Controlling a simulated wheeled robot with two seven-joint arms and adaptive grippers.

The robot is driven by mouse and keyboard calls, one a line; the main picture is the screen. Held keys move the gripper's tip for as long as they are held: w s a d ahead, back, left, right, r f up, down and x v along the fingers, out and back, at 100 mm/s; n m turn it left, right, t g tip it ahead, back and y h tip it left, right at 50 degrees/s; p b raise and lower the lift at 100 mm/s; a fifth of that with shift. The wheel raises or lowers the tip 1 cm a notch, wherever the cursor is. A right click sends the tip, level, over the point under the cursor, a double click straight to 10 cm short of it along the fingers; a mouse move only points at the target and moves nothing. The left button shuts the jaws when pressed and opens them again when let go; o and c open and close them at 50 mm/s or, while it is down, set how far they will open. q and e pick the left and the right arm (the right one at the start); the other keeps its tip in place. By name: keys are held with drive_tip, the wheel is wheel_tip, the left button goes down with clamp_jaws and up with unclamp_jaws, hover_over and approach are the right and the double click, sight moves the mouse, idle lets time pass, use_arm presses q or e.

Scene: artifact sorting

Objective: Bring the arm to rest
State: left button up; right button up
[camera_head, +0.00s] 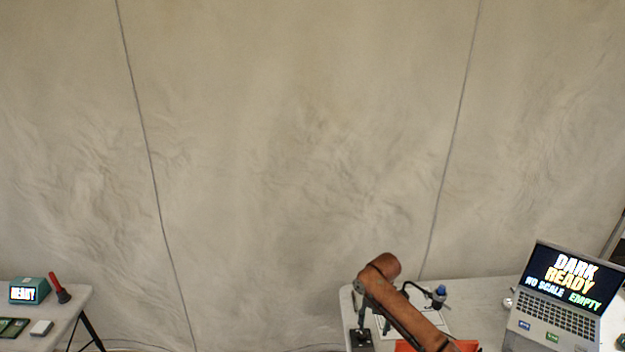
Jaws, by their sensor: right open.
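My right arm (405,315) comes up from the bottom edge, with its orange-brown links bent over the right-hand table. My right gripper (362,337) is the dark shape low at the table's left end. It is open, small and partly hidden, and I see nothing held between its fingers. I cannot tell whether it touches the table. My left gripper and left arm are not in this view.
The right table (480,294) holds an open laptop (560,300) reading "DARK READY NO SCALE EMPTY" and a blue-topped device (439,292). An orange surface (465,346) shows below. The left table (62,308) holds a teal display box (29,290) and a red-handled tool (59,287). Between the tables is a gap.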

drive_tip(key=s+a+f+m+t+y, duration=0.1)
drive_tip(key=s+a+f+m+y, duration=0.1)
drive_tip(key=s+f+m, duration=1.4)
drive_tip(key=s+d+r+m+t+h, duration=0.1)
drive_tip(key=s+d+m, duration=0.5)
drive_tip(key=s, duration=0.4)
drive_tip(key=s+d+m+t+h, duration=0.1)
drive_tip(key=s+d+m, duration=0.45)
drive_tip(key=s, duration=0.45)
drive_tip(key=s+d+r+m+h, duration=0.1)
drive_tip(key=s+d+m, duration=0.45)
drive_tip(key=s, duration=0.45)
wheel_tip(320, 180, down, 34)
drive_tip(key=s+r+n+b, duration=0.1)
drive_tip(key=b, duration=0.4)
use_arm(q)
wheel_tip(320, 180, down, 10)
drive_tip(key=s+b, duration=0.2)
drive_tip(key=b, duration=0.3)
use_arm(e)
drive_tip(key=s+a+f+g, duration=0.1)
drive_tip(key=s+f+g, duration=0.1)
drive_tip(key=s+f, duration=1.9)
wheel_tip(320, 180, down, 3)
drive_tip(key=shift+f+n+y, duration=0.1)
drive_tip(key=shift+n+y, duration=0.2)
drive_tip(key=shift+y, duration=0.1)
